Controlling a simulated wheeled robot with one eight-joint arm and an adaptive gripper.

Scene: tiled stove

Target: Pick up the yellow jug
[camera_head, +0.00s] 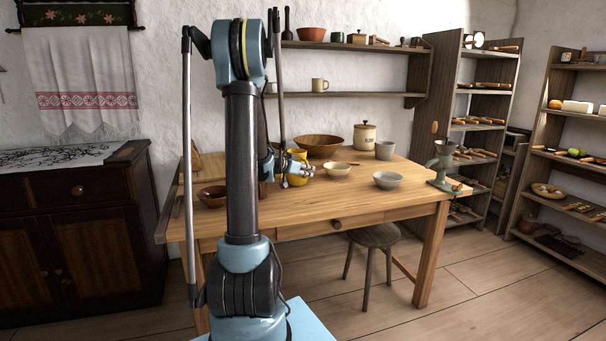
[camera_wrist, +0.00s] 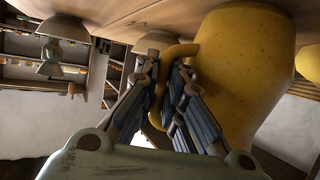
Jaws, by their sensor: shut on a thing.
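The yellow jug (camera_head: 298,178) stands on the wooden table (camera_head: 330,209) in the head view, partly hidden behind my gripper (camera_head: 287,172). The jug's body is beside the fingers, to the right in the wrist view. Whether the jug's base touches the table is hard to tell.
A large brown bowl (camera_head: 318,146), a small cream bowl (camera_head: 337,169), a grey bowl (camera_head: 387,180), a lidded crock (camera_head: 364,136) and a grinder (camera_head: 443,168) stand on the table. A reddish bowl (camera_head: 213,196) is at its left. A stool (camera_head: 374,236) stands at the front.

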